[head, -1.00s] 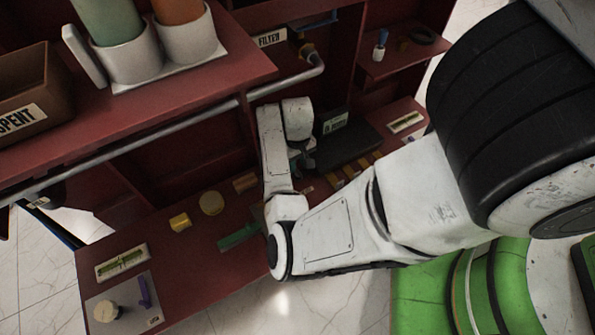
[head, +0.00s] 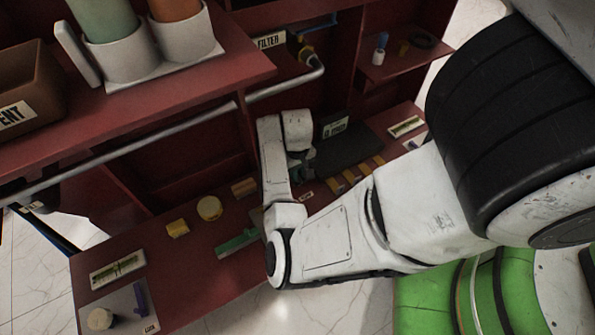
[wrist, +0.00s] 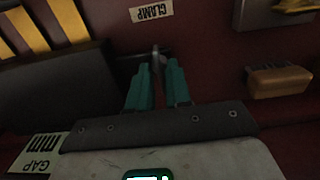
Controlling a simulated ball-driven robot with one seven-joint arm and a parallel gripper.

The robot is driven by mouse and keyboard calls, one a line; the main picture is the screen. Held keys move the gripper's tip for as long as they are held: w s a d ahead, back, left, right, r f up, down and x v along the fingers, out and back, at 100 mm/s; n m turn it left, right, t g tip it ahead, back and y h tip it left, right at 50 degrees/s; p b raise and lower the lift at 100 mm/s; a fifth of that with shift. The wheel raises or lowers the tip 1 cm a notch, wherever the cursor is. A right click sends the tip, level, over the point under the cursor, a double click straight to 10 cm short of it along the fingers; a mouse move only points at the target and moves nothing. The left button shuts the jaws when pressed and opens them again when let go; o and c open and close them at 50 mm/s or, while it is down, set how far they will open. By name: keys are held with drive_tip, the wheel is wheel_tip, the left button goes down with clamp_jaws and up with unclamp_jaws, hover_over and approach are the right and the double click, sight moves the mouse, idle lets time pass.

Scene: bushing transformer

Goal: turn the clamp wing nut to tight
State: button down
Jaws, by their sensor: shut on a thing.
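The clamp wing nut (wrist: 156,51) is a small grey metal piece just below an upside-down CLAMP label (wrist: 152,13) in the wrist view. My gripper (wrist: 158,75) has two teal fingers pointing at it, with their tips close on either side. The fingers are shut on the wing nut, and the part between them is mostly hidden. How far the nut is turned cannot be told. In the head view my gripper (head: 302,163) is low at the back of the red bench, partly hidden by my wrist.
A dark block (head: 350,153) stands right of my gripper, with yellow strips (head: 357,173) in front. A tan-topped brush-like block (wrist: 280,81) is near in the wrist view. A GAP label (wrist: 38,155) lies at lower left. A pipe (head: 285,85) runs above the bench.

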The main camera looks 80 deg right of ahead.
drive_tip(key=shift+r+p, duration=0.25)
drive_tip(key=shift+p, duration=0.85)
drive_tip(key=shift+r+m+p, duration=0.1)
drive_tip(key=shift+m+p, duration=0.3)
drive_tip(key=shift+p, duration=0.25)
drive_tip(key=p, duration=0.2)
drive_tip(key=shift+s+m+p, duration=0.1)
drive_tip(key=shift+m+p, duration=0.25)
drive_tip(key=shift+m, duration=0.05)
drive_tip(key=m+p, duration=0.3)
drive_tip(key=p, duration=0.1)
drive_tip(key=shift+p, duration=0.3)
drive_tip(key=m+p, duration=0.1)
drive_tip(key=m, duration=0.3)
drive_tip(key=m+p, duration=0.1)
drive_tip(key=m, duration=0.1)
drive_tip(key=shift+f+m+p, duration=0.3)
drive_tip(key=shift+p, duration=0.05)
drive_tip(key=m+p, duration=0.1)
drive_tip(key=m, duration=0.5)
drive_tip(key=shift+f+m, duration=0.1)
drive_tip(key=shift+m, duration=0.2)
